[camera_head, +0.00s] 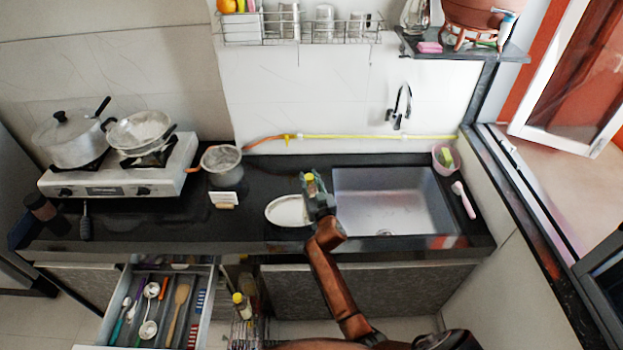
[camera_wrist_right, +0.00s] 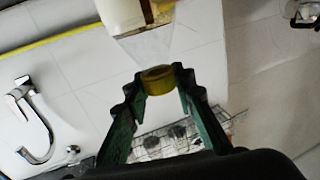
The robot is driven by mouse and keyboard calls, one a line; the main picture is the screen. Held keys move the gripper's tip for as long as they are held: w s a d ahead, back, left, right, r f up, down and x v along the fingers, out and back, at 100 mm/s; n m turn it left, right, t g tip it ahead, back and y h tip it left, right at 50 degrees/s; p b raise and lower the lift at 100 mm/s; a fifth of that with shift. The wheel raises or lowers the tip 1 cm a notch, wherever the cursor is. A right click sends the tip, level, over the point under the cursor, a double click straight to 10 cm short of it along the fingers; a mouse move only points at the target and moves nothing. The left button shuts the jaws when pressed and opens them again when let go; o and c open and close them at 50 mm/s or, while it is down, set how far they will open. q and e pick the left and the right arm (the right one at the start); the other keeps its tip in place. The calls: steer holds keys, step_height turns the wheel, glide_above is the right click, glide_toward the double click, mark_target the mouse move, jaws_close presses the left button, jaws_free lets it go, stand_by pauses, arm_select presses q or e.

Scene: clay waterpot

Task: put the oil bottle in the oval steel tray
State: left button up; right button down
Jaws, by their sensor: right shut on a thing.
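The oval steel tray (camera_head: 283,212) lies on the black counter, left of the sink. My right gripper (camera_head: 314,188) is over the tray's right end in the head view and hides part of it. In the right wrist view the green fingers (camera_wrist_right: 157,82) are shut on the yellow cap of the oil bottle (camera_wrist_right: 143,38), whose clear body with a pale label extends beyond the fingertips. In the head view only the yellow cap of the held bottle (camera_head: 310,178) shows clearly. I cannot tell the gap between bottle and tray. My left gripper is not in view.
The sink (camera_head: 390,200) with its faucet (camera_head: 400,106) is right of the tray. A steel pot (camera_head: 221,166) and a small white card stand to the left, near the stove (camera_head: 120,170). Below, the utensil drawer (camera_head: 155,308) is open; another yellow-capped bottle (camera_head: 241,304) stands in a rack.

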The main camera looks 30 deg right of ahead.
steer(key=c, duration=2.1)
jaws_free()
steer(key=shift+f, duration=0.15)
steer(key=o, duration=0.5)
steer(key=shift+r, duration=0.25)
steer(key=shift+s+a, duration=0.1)
steer(key=shift+s, duration=0.2)
steer(key=s, duration=0.3)
steer(key=s+a, duration=0.1)
steer(key=s, duration=0.3)
steer(key=s+a, duration=0.1)
steer(key=s, duration=0.3)
steer(key=shift+p, duration=0.4)
